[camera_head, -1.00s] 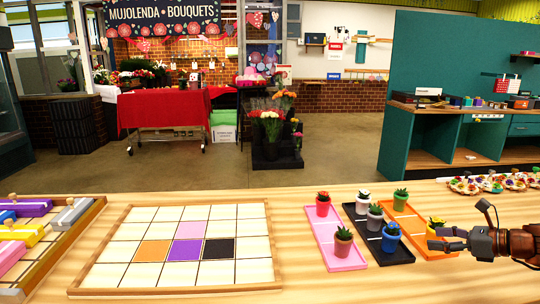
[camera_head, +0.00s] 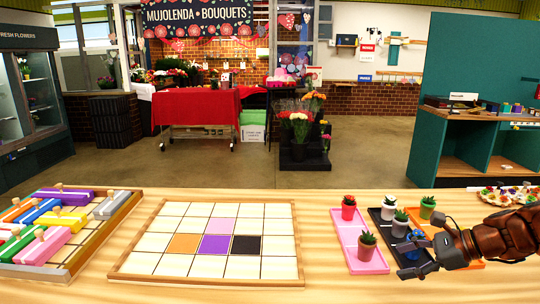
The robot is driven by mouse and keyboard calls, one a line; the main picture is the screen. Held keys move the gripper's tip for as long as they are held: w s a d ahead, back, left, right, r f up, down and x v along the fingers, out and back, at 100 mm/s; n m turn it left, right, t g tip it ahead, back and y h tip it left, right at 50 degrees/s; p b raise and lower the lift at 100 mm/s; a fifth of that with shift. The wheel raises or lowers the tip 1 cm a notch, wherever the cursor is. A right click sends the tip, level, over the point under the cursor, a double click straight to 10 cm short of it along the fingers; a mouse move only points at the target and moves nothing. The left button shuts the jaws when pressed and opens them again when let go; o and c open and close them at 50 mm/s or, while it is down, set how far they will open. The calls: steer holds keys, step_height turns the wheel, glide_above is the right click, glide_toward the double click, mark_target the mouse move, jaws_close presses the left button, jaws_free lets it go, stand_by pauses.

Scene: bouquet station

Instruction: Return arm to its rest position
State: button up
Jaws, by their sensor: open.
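My gripper (camera_head: 407,258) is at the right, above the table and pointing left. Its fingers are apart with nothing seen between them. It overlaps the black tray (camera_head: 407,272) and the orange tray in the picture, so part of both is hidden. A blue pot (camera_head: 416,236) on the black tray shows just behind the upper finger; I cannot tell whether they touch. Two more potted plants stand on the black tray. The pink tray (camera_head: 362,262) holds a red pot (camera_head: 348,212) and a brown pot (camera_head: 367,246). An orange pot (camera_head: 427,211) stands behind.
A wooden grid board (camera_head: 170,262) with pink, orange, purple and black squares lies mid-table. A crate (camera_head: 125,208) of coloured blocks is at the left. Palettes of small colourful items (camera_head: 508,195) lie at the far right. Bare table lies between the board and pink tray.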

steer(key=s+a+n+g+h+p, duration=0.3)
steer(key=s+a+n+g, duration=0.3)
steer(key=s+a+n, duration=0.65)
steer(key=s+a+n+g+h+p, duration=0.1)
steer(key=s+n+h, duration=0.5)
steer(key=s, duration=1.1)
steer(key=a+n+p, duration=0.1)
steer(key=a+n, duration=0.1)
steer(key=shift+s+a+n+p, duration=0.2)
steer(key=shift+s+n+p, duration=0.15)
steer(key=shift+p, duration=0.05)
steer(key=shift+f, duration=0.1)
